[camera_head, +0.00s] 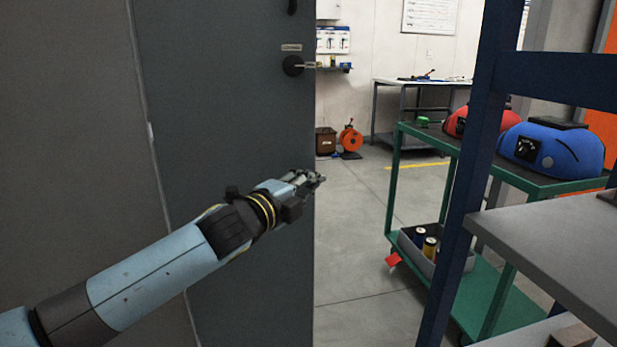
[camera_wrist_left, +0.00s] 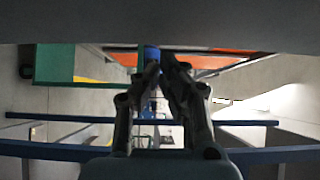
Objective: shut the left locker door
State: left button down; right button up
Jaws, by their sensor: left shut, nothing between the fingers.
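The locker door (camera_head: 235,120) is a tall dark grey panel in the head view. A round black knob (camera_head: 293,66) sits near its right edge, with a small label above. Its right edge stands free, with the room showing beyond it; I cannot tell its exact angle. My left gripper (camera_head: 316,179) is in front of the door, its fingertips at or just past that edge and below the knob. I cannot tell whether it touches the door. In the left wrist view the fingers (camera_wrist_left: 164,62) are close together and hold nothing. My right gripper is out of view.
A brown-grey panel (camera_head: 75,110) fills the far left. At right stand a blue rack post (camera_head: 466,190) with a grey shelf (camera_head: 550,235), and a green cart (camera_head: 465,155) carrying red and blue machines. Open floor (camera_head: 350,240) lies between door and cart.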

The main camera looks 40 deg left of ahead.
pick_arm(q)
jog(key=shift+w+a, duration=0.35)
jog(key=shift+w, duration=0.1)
